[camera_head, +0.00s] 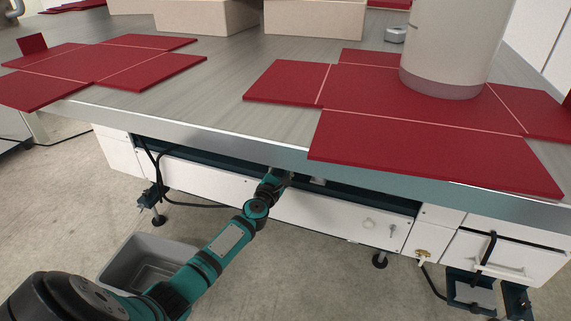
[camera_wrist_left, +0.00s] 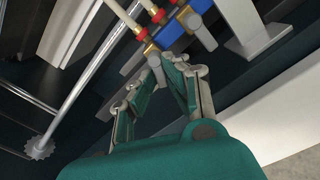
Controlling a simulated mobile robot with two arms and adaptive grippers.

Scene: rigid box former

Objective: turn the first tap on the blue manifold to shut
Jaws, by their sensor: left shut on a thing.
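The blue manifold (camera_wrist_left: 172,38) is at the top of the left wrist view, with brass and red fittings and grey pipes entering from above. Grey tap parts (camera_wrist_left: 193,21) show along it. My left gripper (camera_wrist_left: 168,64) is just below it, its fingers shut on a tap at the near end. The held part is mostly hidden between the fingertips, and its turn angle cannot be told. In the head view my left gripper (camera_head: 277,177) reaches into the recess under the table edge. The manifold is hidden there. My right gripper is not in view.
The table (camera_head: 225,105) overhangs the recess, with red flat blanks (camera_head: 420,150) on top and a pale column (camera_head: 455,45) at right. A grey bin (camera_head: 150,262) stands on the floor. A metal rod with a toothed wheel (camera_wrist_left: 40,147) lies left of the gripper in the wrist view.

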